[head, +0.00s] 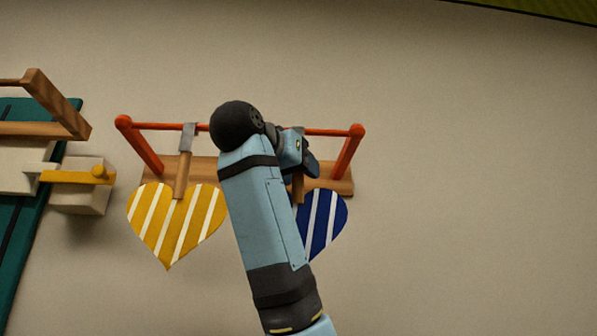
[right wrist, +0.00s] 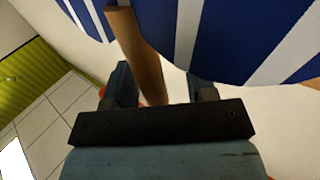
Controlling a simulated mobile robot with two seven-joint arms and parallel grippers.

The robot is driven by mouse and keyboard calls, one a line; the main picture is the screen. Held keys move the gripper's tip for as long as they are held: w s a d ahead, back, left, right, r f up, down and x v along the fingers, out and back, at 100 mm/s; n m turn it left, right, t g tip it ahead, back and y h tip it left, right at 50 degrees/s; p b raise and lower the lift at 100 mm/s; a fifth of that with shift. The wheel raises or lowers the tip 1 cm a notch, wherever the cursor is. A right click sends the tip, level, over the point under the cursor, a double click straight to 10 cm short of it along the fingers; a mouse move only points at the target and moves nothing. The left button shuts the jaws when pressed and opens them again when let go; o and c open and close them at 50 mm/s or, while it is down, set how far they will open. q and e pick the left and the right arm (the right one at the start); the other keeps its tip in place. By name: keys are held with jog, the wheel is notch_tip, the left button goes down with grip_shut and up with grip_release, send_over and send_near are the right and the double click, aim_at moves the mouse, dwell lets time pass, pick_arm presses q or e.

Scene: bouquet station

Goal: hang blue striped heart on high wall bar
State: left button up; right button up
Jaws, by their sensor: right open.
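The blue striped heart (head: 322,222) is at the right part of the red wall bar (head: 330,132), below it, with its left side hidden behind my right arm. Its wooden handle (head: 298,188) rises toward the bar; whether its hook rests on the bar is hidden by my gripper. My right gripper (head: 304,160) is open at the handle's upper part. In the right wrist view, the heart (right wrist: 230,35) fills the top and the handle (right wrist: 137,55) runs down between the open fingers of the gripper (right wrist: 160,90). My left gripper is not in view.
A yellow striped heart (head: 175,222) hangs from the same bar, left of my right arm. A wooden and teal fixture with a yellow peg (head: 75,177) is at the far left. The wall (head: 470,180) right of the bar is clear.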

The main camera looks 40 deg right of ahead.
pick_arm(q)
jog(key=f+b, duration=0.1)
jog(key=b, duration=0.1)
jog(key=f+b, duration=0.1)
jog(key=b, duration=0.2)
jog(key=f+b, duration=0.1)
jog(key=b, duration=0.2)
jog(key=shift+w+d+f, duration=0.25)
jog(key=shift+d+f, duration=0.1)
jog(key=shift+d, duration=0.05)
pick_arm(e)
jog(key=v, duration=1.3)
jog(key=shift+a, duration=0.2)
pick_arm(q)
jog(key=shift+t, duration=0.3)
pick_arm(e)
jog(key=shift+s, duration=0.1)
jog(key=shift+f, duration=0.1)
